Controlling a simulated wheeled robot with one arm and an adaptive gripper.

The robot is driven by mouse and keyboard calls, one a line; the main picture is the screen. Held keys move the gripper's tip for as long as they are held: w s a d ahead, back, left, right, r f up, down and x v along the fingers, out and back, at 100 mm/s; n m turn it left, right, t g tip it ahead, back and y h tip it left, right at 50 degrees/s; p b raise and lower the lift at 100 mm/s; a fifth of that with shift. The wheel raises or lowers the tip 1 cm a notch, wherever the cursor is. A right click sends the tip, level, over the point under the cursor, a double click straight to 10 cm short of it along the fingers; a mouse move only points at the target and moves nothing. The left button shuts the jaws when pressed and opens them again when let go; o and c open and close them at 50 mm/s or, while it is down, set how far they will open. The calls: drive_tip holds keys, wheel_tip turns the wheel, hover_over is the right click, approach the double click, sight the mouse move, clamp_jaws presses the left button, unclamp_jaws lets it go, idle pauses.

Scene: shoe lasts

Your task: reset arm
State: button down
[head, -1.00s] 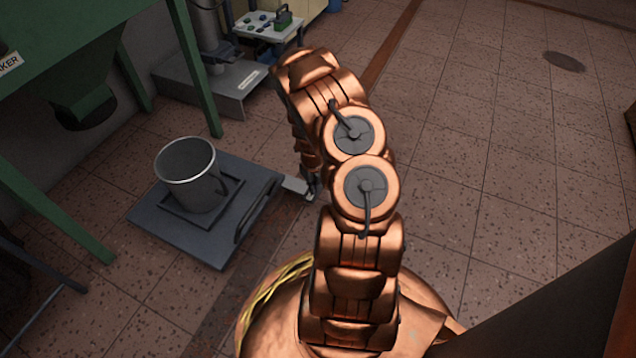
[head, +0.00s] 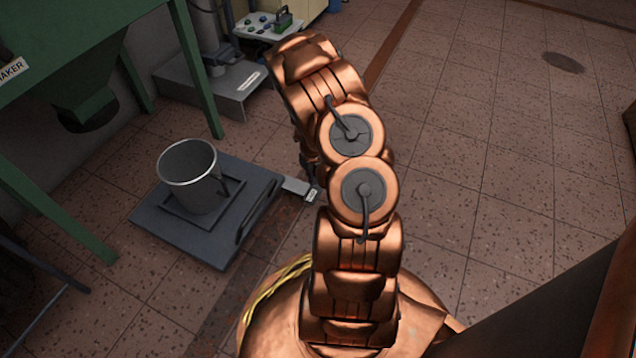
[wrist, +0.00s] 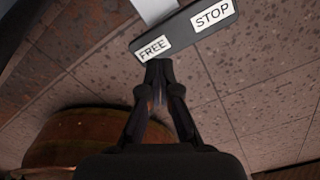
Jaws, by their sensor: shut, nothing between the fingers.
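My copper arm (head: 350,200) rises from my base in the middle of the head view and bends over toward the upper left. In the head view the arm largely hides the gripper. In the wrist view my gripper (wrist: 158,68) is shut and empty, its two dark fingers meeting at the tips. The tips appear just below a dark pedal (wrist: 185,30) with FREE and STOP labels, close to the FREE end. I cannot tell whether they touch it. In the head view the pedal (head: 312,195) sticks out from the right side of a low grey platform (head: 165,222).
A grey metal pot (head: 190,175) stands on the platform, which has a handle bar (head: 258,212). A green machine frame (head: 60,60) is at left. A grey machine base (head: 215,88) is behind. The tiled floor at right is clear. A dark panel (head: 570,310) is at lower right.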

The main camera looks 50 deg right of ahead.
drive_tip(key=shift+r, duration=0.7)
drive_tip(key=shift+r+p, duration=0.2)
drive_tip(key=shift+p, duration=0.1)
drive_tip(key=s+a+r+n+p, duration=0.1)
drive_tip(key=a+r+n+p, duration=0.55)
drive_tip(key=r, duration=0.85)
drive_tip(key=a+r+n+p, duration=0.5)
drive_tip(key=r+p, duration=0.3)
drive_tip(key=r, duration=0.7)
drive_tip(key=s+a+r+n+p, duration=0.1)
drive_tip(key=a+r+n+p, duration=0.5)
drive_tip(key=r, duration=0.9)
drive_tip(key=s+a+r+n+p, duration=0.5)
drive_tip(key=s+r+n+p, duration=0.2)
drive_tip(key=r, duration=0.4)
drive_tip(key=s+a+r+n+g+p, duration=0.1)
drive_tip(key=s+a+r+n+p, duration=0.4)
drive_tip(key=r, duration=0.7)
drive_tip(key=s+a+r+n+p, duration=0.5)
drive_tip(key=s+r+n+p, duration=0.4)
drive_tip(key=r+p, duration=0.2)
drive_tip(key=shift+s+r+g, duration=0.4)
